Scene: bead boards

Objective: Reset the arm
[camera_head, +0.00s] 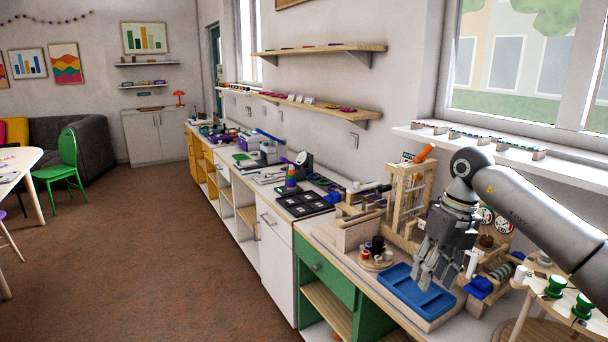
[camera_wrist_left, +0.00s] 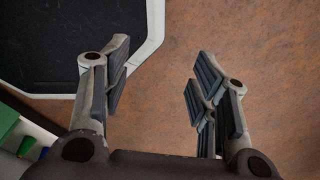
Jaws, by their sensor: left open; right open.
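My right gripper (camera_head: 436,270) is in the head view, at the end of the arm that comes in from the right. It points down over the blue tray (camera_head: 402,286) on the counter, its fingers apart with nothing seen between them. I cannot tell whether the fingertips touch the tray. My left gripper (camera_wrist_left: 158,85) shows only in the left wrist view. Its fingers are wide apart and empty, over the brown floor.
A wooden frame (camera_head: 405,205) stands just left of my right gripper. A round board with small spools (camera_head: 376,255) lies left of the blue tray. Green spools (camera_head: 555,287) stand at the right. A windowsill shelf (camera_head: 480,147) runs behind. The brown floor (camera_head: 150,260) is open at left.

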